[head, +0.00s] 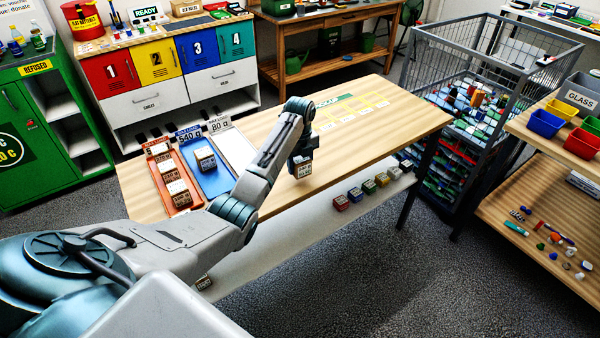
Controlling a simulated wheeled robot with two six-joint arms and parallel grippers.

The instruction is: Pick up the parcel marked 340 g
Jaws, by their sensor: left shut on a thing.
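My left gripper (302,157) is shut on a small brown parcel (303,171) with a pale label. It holds the parcel over the wooden table (390,122), near its front edge. The label is too small to read, so I cannot tell whether it says 340 g. Another parcel (205,158) sits in the blue tray (215,184). My right gripper does not show.
A white tray (234,150) lies right of the blue one, under an 80 g sign (219,126). A mat with yellow squares (352,112) lies at the table's back right. Coloured blocks (368,187) sit on the shelf below. A wire cage (490,60) stands to the right.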

